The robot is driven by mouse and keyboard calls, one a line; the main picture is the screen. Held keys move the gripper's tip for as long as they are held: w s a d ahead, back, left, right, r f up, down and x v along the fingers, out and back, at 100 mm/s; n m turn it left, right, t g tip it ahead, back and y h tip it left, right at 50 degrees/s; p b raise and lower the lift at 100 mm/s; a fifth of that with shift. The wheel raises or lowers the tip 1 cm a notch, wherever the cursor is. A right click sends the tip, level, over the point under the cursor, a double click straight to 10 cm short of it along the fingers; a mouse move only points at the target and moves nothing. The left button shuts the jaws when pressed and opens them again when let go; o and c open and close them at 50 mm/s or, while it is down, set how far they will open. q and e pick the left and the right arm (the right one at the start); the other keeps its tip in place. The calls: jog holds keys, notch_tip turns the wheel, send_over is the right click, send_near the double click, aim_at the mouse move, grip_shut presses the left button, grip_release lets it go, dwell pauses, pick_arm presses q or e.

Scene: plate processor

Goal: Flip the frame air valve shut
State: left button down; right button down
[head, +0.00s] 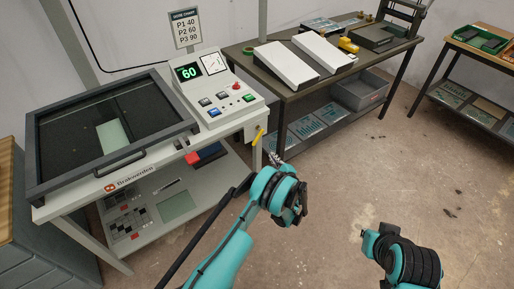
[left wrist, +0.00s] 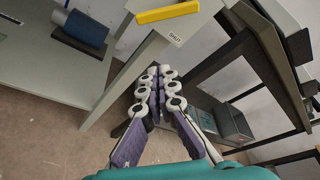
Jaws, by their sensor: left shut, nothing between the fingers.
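The yellow valve handle (head: 257,137) is at the right front corner of the white plate processor (head: 240,118). In the left wrist view the yellow handle (left wrist: 168,12) is at the top edge, a slim bar lying nearly level in the picture. A small SHUT label (left wrist: 176,39) is on the frame just below its right end. My left gripper (head: 274,158) is just below and right of the handle, apart from it. In the left wrist view its fingers (left wrist: 157,74) are together and empty.
A blue cylinder (left wrist: 86,28) sits under the processor, left of the handle. A dark table (head: 283,92) with two white sloped units stands behind, with a grey bin (head: 360,92) on its lower shelf. The floor to the right is open.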

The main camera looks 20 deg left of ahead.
dwell(0.3)
pick_arm(q)
jog(key=b+x, duration=0.4)
jog(key=x, duration=0.6)
jog(key=s+a+r, duration=0.2)
jog(key=shift+s+r+p, duration=0.2)
jog(key=shift+r+p, duration=0.05)
jog(key=shift+p, duration=0.05)
